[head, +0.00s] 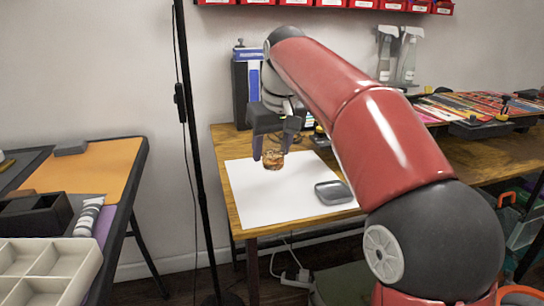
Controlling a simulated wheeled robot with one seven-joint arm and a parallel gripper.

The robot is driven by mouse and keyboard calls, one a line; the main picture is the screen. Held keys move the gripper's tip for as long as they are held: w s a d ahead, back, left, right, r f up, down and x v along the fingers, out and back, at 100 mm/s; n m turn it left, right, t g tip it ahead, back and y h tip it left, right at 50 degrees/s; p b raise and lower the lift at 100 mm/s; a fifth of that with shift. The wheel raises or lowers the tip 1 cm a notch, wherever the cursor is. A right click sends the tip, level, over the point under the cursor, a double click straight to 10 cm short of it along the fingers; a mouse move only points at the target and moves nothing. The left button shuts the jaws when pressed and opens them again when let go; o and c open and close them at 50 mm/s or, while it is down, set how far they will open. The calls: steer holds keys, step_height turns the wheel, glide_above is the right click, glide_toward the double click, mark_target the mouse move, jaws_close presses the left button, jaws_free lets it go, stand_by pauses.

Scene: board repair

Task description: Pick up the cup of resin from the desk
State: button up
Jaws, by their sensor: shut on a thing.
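The cup of resin (273,160) is a small clear cup with amber-brown contents, in the middle of the head view. My gripper (271,151) points down and is shut on the cup, with a dark finger on each side of it. The cup is upright over the white sheet on the wooden desk (244,146). I cannot tell whether its base touches the sheet or is a little above it. My red arm reaches in from the right and hides part of the desk behind it.
A grey rounded object (334,192) lies on the white sheet (268,203). A dark vertical pole (190,130) stands left of the desk. A blue-and-white box (247,82) and spray bottles (407,55) stand behind. Another table with an orange mat (95,170) is at the left.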

step_height(320, 180, up, 13)
steer(key=p, duration=0.3)
steer(key=shift+r+p, duration=0.2)
steer(key=shift+p, duration=0.15)
steer(key=shift+r, duration=0.1)
steer(key=shift+s, duration=0.1)
